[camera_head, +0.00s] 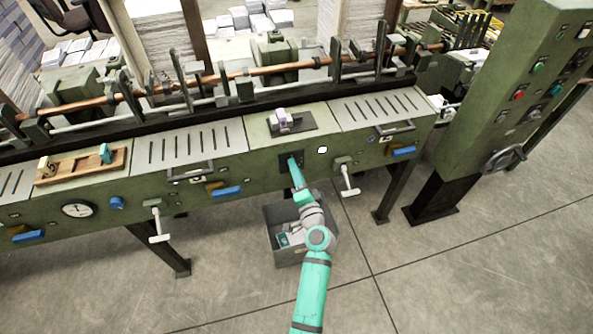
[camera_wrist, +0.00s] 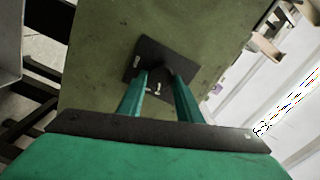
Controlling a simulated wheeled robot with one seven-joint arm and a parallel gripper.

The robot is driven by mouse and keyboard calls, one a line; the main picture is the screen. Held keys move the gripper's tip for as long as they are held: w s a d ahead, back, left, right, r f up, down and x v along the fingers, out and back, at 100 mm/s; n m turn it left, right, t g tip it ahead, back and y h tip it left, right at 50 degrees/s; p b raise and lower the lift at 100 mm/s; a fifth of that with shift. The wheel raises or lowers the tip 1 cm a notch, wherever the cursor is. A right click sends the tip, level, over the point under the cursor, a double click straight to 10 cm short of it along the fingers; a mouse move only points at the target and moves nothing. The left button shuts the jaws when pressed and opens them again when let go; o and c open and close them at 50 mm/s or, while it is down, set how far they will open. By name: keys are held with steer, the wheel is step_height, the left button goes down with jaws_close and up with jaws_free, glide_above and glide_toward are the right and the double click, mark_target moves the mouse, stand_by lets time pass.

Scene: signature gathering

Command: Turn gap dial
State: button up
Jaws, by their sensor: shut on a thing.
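The gap dial appears to be the dark knob (camera_wrist: 162,73) on a square black plate (camera_wrist: 147,50) on the green machine front. In the head view the plate (camera_head: 284,160) sits just under the machine's top edge, partly hidden by my gripper. My gripper (camera_head: 292,162) reaches up to it from below. In the wrist view the two teal fingers of my gripper (camera_wrist: 161,79) stand on either side of the dark knob and are shut on it. Small pale marks show between the fingers. The dial's scale and setting cannot be read.
A white-handled crank (camera_head: 347,180) sticks out to the right of my gripper. A grey bin (camera_head: 272,222) stands on the floor below. A purple-and-white object (camera_head: 283,118) sits on a dark pad above. A green control cabinet (camera_head: 500,110) stands at right.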

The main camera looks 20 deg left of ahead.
steer(key=o, duration=1)
steer(key=shift+w, duration=0.1)
steer(key=v, duration=1.1)
